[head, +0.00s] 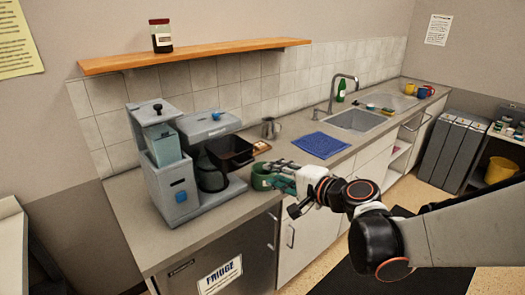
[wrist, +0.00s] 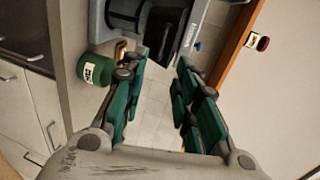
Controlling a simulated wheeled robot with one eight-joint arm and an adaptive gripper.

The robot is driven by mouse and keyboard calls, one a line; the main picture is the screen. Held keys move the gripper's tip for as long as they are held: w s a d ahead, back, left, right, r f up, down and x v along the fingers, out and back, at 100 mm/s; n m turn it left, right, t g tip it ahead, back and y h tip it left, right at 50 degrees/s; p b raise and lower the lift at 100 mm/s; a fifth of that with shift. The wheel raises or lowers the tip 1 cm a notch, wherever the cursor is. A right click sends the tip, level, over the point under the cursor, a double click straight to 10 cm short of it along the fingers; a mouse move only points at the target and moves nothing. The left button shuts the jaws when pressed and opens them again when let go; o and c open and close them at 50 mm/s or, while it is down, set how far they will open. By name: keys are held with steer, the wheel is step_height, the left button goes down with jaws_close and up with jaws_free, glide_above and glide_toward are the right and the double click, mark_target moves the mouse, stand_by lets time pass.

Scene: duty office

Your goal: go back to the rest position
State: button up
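My gripper (head: 278,178) reaches out over the counter from the right in the head view. A green can with a label (wrist: 95,70) stands on the counter, outside and to the left of the fingers in the wrist view. In the head view the green can (head: 259,181) is just left of my fingertips and partly hidden by them; whether they touch is unclear there.
A metal pitcher (head: 270,128), blue mat (head: 320,146) and sink (head: 357,121) lie behind. A wooden shelf (head: 200,54) bears a jar (head: 161,38).

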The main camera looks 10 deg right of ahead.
steer(key=s+d+f+n+g+h, duration=0.1)
steer(key=s+d+n+g+h, duration=0.1)
steer(key=s, duration=0.5)
steer(key=s+d+f+n+g+h, duration=0.1)
steer(key=s+d+f+n+h, duration=0.1)
steer(key=s, duration=0.6)
steer(key=s+d+f+n+g+h+b, duration=0.1)
steer(key=s+d+n+g+h, duration=0.1)
steer(key=s+d+n+h, duration=0.2)
steer(key=s+d+n, duration=0.1)
steer(key=s+n, duration=0.2)
steer(key=s, duration=0.1)
steer(key=shift+f+g, duration=0.3)
